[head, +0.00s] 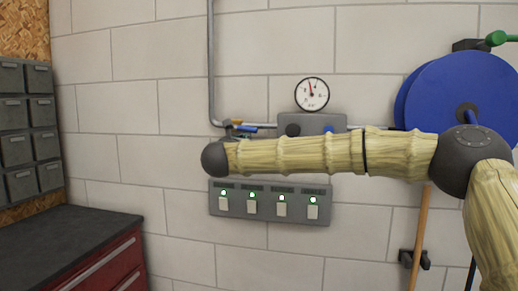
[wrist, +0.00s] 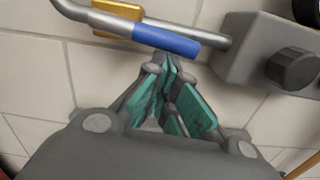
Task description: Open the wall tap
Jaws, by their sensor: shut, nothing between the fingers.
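The wall tap has a brass body (head: 236,122) on a grey pipe and a blue lever (head: 246,128), just above my arm in the head view. In the wrist view the blue lever (wrist: 165,39) extends right from the brass body (wrist: 118,8), roughly along the pipe. My gripper (wrist: 167,66) is shut and empty, with its teal-padded fingers together. Its fingertips are just below the middle of the blue lever; I cannot tell whether they touch it. In the head view my arm hides the fingers.
A switch panel (head: 270,210) with green lights is below. A blue reel (head: 465,90) hangs at right. Drawers (head: 17,150) and a workbench (head: 70,235) stand at left.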

